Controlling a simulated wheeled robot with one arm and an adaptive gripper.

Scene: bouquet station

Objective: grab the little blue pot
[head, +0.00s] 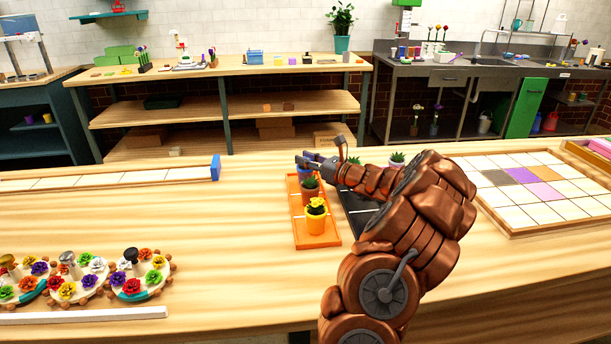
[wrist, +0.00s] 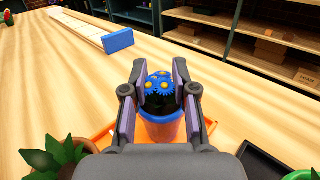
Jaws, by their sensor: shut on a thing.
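The little blue pot (wrist: 165,128) holds a plant with blue, yellow-centred flowers (wrist: 160,84). It stands upright at the far end of the orange tray (head: 325,241). In the wrist view my gripper (wrist: 160,72) has one finger on each side of the plant and pot top, closed on the pot. In the head view my gripper (head: 300,158) is above the far end of the tray and hides most of the blue pot (head: 305,172). I cannot tell whether the pot touches the tray.
A black tray (head: 358,222) with plants lies just right, partly behind my arm. A long tiled strip (head: 120,177) with a blue end block (head: 215,168) lies left. The table between is clear.

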